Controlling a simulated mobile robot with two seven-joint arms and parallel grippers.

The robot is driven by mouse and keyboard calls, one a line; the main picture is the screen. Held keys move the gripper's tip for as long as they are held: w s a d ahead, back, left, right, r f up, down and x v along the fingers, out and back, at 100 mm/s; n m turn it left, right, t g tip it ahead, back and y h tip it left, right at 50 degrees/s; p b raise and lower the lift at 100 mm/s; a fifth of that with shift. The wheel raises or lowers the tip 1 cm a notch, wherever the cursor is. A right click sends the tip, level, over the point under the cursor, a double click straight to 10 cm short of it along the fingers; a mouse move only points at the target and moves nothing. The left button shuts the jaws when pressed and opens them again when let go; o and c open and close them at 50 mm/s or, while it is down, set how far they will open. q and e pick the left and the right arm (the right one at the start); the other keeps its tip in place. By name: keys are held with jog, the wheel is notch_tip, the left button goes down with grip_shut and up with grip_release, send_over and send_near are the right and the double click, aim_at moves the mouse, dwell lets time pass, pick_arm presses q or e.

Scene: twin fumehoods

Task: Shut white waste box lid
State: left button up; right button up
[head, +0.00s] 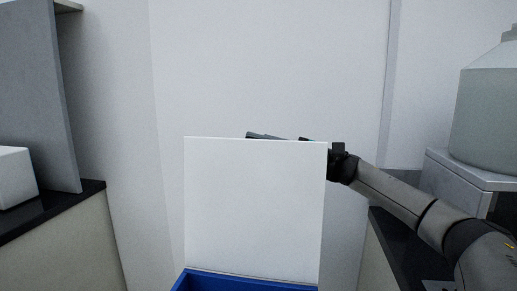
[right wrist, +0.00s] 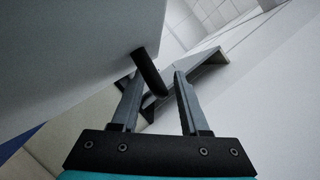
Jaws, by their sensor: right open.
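The white lid (head: 255,205) stands upright, wide open, at the back of a blue box (head: 250,283) in the head view. Only the box's upper rim shows at the bottom edge. My right gripper (head: 264,137) is behind the lid, mostly hidden by it, with a bit showing over the top edge. In the right wrist view the open right gripper (right wrist: 160,82) has a short dark peg (right wrist: 149,72) between its fingers. The peg seems to stick out from the pale lid panel (right wrist: 75,50); contact with the fingers is unclear. My left gripper is not in view.
A dark-topped counter (head: 45,215) with a white block (head: 16,177) stands at left. At right, a large translucent jug (head: 487,115) stands on a grey stand (head: 465,170) over another dark counter. A white wall (head: 265,65) rises close behind the lid.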

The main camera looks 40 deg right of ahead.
jog(key=shift+c, duration=0.2)
grip_shut()
dwell(1.1)
